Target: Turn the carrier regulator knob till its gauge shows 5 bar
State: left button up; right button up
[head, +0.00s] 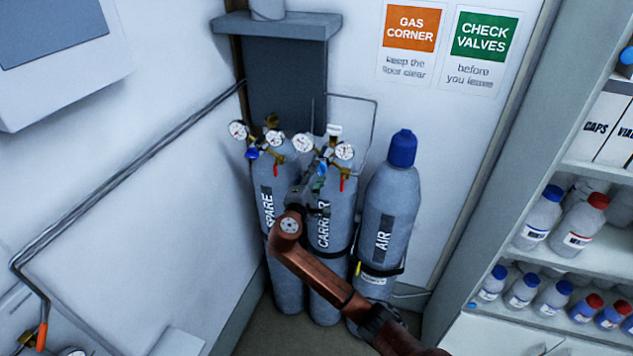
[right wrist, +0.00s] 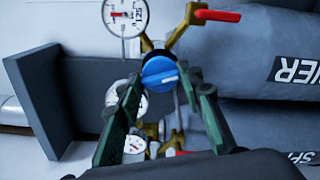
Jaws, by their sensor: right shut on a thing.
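The carrier cylinder (head: 335,215) stands upright between the SPARE and AIR cylinders. Its regulator has two round white gauges, a left one (head: 303,143) and a right one (head: 344,151). Their needles are too small to read in the head view. In the right wrist view one gauge (right wrist: 125,15) shows large at the top edge, and another is partly behind a finger. The blue carrier regulator knob (right wrist: 160,73) sits between the fingertips of my right gripper (right wrist: 160,80), which is shut on it. The gripper (head: 319,182) hides most of this knob in the head view. My left gripper is out of view.
The SPARE cylinder (head: 278,225) with its own regulator and blue knob (head: 252,154) stands close at left. The capped AIR cylinder (head: 390,215) stands at right. A red-handled valve (right wrist: 217,15) sits near the knob. Shelves with bottles (head: 540,215) stand at far right.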

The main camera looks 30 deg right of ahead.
jog(key=shift+w+f+m+b, duration=0.1)
jog(key=shift+f+m+b, duration=0.05)
jog(key=shift+m+b, duration=2.3)
jog(key=shift+s+f+m+b, duration=0.1)
jog(key=shift+f+m+b, duration=0.05)
jog(key=shift+m+b, duration=2.3)
jog(key=shift+w+f+m+b, duration=0.1)
jog(key=shift+f+m+b, duration=0.05)
jog(key=shift+m+b, duration=2.25)
jog(key=shift+m+p, duration=0.3)
jog(key=shift+m, duration=0.3)
jog(key=o, duration=1.2)
jog(key=shift+r, duration=0.2)
jog(key=shift+c, duration=0.2)
jog(key=shift+a, duration=0.1)
jog(key=v, duration=1.2)
